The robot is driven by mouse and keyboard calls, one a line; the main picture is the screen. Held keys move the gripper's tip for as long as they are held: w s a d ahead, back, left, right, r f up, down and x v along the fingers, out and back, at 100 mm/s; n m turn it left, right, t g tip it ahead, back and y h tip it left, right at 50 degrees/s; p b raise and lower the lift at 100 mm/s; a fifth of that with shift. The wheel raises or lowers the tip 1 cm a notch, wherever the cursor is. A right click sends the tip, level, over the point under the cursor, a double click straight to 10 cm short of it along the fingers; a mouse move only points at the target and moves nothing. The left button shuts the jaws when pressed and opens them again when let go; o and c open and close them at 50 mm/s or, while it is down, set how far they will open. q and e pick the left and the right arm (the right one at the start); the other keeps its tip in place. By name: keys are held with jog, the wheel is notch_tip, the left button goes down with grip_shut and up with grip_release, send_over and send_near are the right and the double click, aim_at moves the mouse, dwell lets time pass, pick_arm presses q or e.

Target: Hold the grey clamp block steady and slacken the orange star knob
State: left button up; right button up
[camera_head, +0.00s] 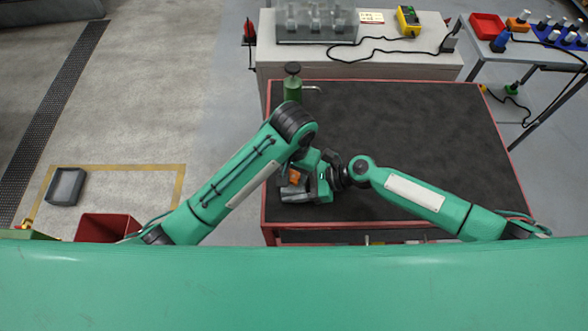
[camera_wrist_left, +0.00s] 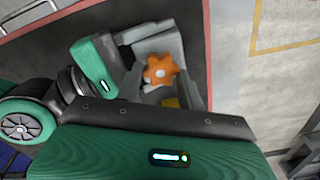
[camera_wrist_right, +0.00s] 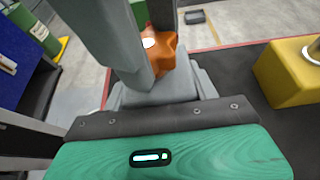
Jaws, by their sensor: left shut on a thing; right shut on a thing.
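The orange star knob (camera_head: 294,176) sits by the grey clamp block (camera_head: 296,195) near the left edge of the table in the head view. In the left wrist view the knob (camera_wrist_left: 160,70) lies between the fingers of my left gripper (camera_wrist_left: 161,78), which is shut on it. My right gripper (camera_wrist_right: 155,92) is shut on the grey clamp block (camera_wrist_right: 168,88), low beside the knob. In the right wrist view grey fingers from above partly hide the knob (camera_wrist_right: 160,55).
The dark table top (camera_head: 430,130) with a red rim is mostly clear at the right. A green bottle-like object (camera_head: 292,86) stands at its back left corner. A yellow block (camera_wrist_right: 292,72) is close by in the right wrist view. My arms crowd the left part.

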aim_at(294, 174)
pick_arm(q)
jog(key=o, duration=0.7)
jog(key=shift+r, duration=0.1)
notch_tip(294, 174, up, 3)
jog(key=shift+w+r, duration=0.1)
jog(key=shift+r, duration=0.1)
notch_tip(294, 174, up, 8)
jog(key=shift+r, duration=0.25)
pick_arm(e)
jog(key=o, duration=1.4)
